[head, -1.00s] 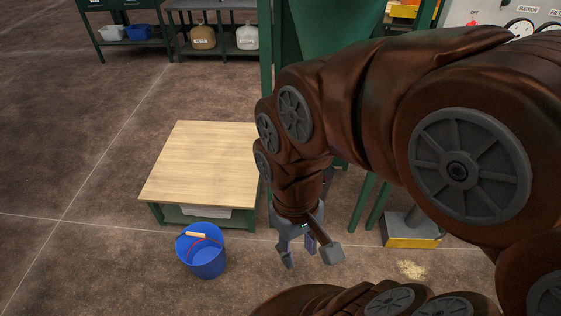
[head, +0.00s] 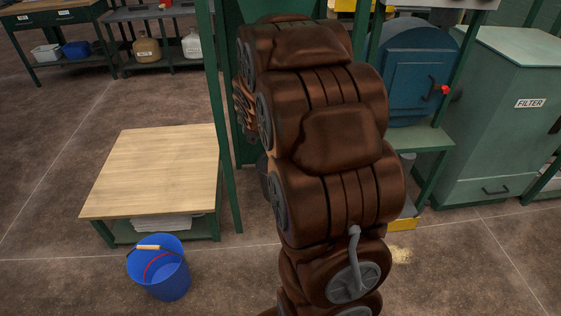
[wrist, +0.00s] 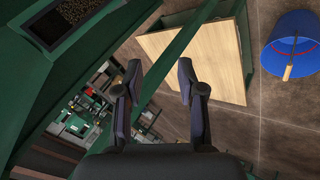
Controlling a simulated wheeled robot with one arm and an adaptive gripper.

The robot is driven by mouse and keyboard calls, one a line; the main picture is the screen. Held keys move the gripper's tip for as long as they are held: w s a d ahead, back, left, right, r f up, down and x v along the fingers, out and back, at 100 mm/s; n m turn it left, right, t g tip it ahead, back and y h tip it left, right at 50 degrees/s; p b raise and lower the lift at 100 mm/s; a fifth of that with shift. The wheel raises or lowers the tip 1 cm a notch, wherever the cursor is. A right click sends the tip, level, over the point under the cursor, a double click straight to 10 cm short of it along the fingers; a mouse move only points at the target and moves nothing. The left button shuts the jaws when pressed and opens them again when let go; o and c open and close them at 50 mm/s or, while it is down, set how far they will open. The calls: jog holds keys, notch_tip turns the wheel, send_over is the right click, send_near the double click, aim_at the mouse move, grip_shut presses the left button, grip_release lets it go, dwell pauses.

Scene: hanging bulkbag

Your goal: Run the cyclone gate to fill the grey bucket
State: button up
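My gripper (wrist: 158,76) shows in the wrist view with its two dark fingers apart and nothing between them. In the head view my arm hides it. Green framework (head: 226,120) and a green body stand behind my arm in the head view. In the wrist view a green housing (wrist: 25,90) lies at the left, with a dark opening holding brown grains (wrist: 72,10) at its top. I cannot make out the cyclone gate. I see no bucket that is clearly grey; a small dark shape (head: 263,176) beside my arm is mostly hidden.
A blue bucket (head: 164,277) stands on the floor at front left, before a low wood-topped table (head: 155,170). A blue round-door unit (head: 410,80) and a green filter cabinet (head: 500,110) stand at right. Shelves (head: 150,15) line the back. Floor at far left is clear.

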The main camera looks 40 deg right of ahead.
jog(key=w+d+f+n+t+b, duration=0.3)
jog(key=d+f+b, duration=0.3)
jog(key=d+f, duration=0.3)
jog(key=w+d+f+n+t+b, duration=0.25)
jog(key=d+f+b, duration=0.4)
jog(key=f, duration=0.35)
jog(key=w+d+f+n+t+b, duration=0.25)
jog(key=d+f+b, duration=0.4)
jog(key=f, duration=0.35)
jog(key=shift+n+t, duration=0.4)
jog(key=shift+t, duration=0.1)
jog(key=shift+d+b+x, duration=0.15)
jog(key=shift+b+x, duration=0.35)
jog(key=shift+x, duration=1.45)
jog(key=shift+d+b+x, duration=0.15)
jog(key=shift+b+x, duration=0.35)
jog(key=shift+x, duration=1.4)
jog(key=shift+c, duration=0.2)
jog(key=shift+f, duration=0.1)
grip_shut()
jog(key=shift+s, duration=0.1)
